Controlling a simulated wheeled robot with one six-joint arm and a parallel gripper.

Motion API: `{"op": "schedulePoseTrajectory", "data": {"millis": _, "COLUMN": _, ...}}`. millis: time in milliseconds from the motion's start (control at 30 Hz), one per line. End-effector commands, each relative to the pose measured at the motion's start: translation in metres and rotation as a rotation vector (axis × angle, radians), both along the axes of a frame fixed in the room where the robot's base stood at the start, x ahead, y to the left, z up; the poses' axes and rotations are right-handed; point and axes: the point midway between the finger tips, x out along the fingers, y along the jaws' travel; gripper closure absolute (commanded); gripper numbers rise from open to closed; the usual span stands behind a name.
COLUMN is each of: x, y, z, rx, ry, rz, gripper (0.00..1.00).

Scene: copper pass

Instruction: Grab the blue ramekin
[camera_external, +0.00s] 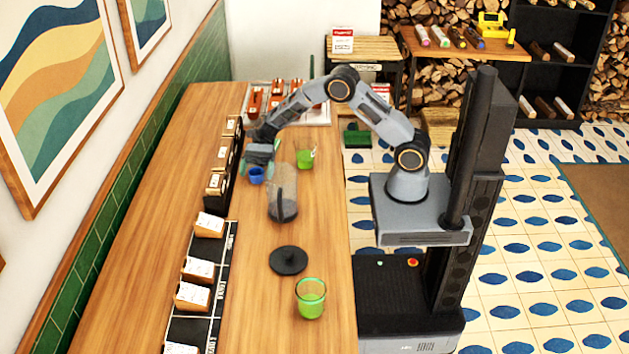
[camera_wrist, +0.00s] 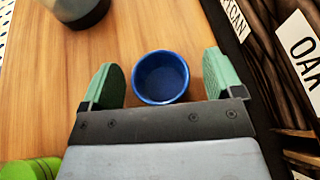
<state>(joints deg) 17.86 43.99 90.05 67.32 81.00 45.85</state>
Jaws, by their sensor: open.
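The blue ramekin (camera_wrist: 160,77) stands upright on the wooden counter in the wrist view, its open top facing the camera.
Dark holders with labels (camera_external: 218,183) line the left. A black lid (camera_external: 288,260) and another green cup (camera_external: 310,298) are nearer.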

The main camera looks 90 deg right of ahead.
Motion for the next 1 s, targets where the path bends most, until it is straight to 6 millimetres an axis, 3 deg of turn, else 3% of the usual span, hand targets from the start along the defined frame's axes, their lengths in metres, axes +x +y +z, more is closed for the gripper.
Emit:
{"op": "schedulePoseTrajectory", "data": {"millis": 267, "x": 0.0007, "y": 0.0053, "z": -0.0025, "rx": 0.000, "ry": 0.000, "rz": 0.000, "gripper": 0.14}}
{"op": "schedulePoseTrajectory", "data": {"millis": 833, "x": 0.0006, "y": 0.0050, "z": -0.0023, "rx": 0.000, "ry": 0.000, "rz": 0.000, "gripper": 0.68}}
{"op": "schedulePoseTrajectory", "data": {"millis": 1000, "x": 0.0006, "y": 0.0049, "z": -0.0022, "rx": 0.000, "ry": 0.000, "rz": 0.000, "gripper": 0.68}}
